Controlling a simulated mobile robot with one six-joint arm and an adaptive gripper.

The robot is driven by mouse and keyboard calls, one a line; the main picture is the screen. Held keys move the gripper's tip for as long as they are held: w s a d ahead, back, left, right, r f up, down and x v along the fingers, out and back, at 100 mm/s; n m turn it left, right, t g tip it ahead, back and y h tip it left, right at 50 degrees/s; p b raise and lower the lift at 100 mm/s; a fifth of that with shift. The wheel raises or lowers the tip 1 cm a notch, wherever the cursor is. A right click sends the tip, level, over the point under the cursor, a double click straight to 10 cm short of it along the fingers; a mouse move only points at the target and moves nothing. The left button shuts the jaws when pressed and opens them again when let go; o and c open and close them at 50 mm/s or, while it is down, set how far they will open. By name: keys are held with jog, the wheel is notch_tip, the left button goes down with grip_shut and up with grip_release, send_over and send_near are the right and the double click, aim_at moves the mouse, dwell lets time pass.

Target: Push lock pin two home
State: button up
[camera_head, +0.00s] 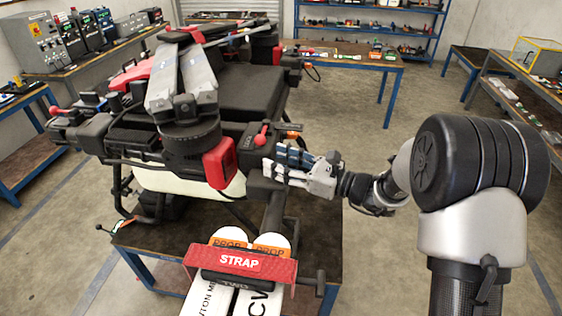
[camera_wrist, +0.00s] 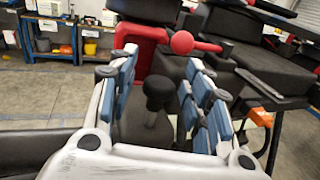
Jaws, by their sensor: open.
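The spray drone (camera_head: 250,92) stands on a bench, its arms folded. My gripper (camera_head: 281,163) is at the drone's near right corner; its blue-padded fingers (camera_wrist: 160,75) are spread apart in the wrist view. A black round-headed knob (camera_wrist: 158,92) stands upright between the fingers, apparently clear of both pads; it may be a lock pin, but I see no label. A lever with a red ball (camera_wrist: 183,42) lies just beyond the fingertips, and it also shows in the head view (camera_head: 261,136). In the head view the fingers hide the knob.
A red holder marked STRAP (camera_head: 240,262) with white props is below my gripper. A red block (camera_head: 219,163) and an orange part (camera_wrist: 260,118) are close to the fingers. Another red-ended lever (camera_head: 57,111) is at the drone's left. Open floor (camera_head: 372,236) lies to the right.

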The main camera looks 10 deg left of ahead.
grip_shut()
dwell(0.5)
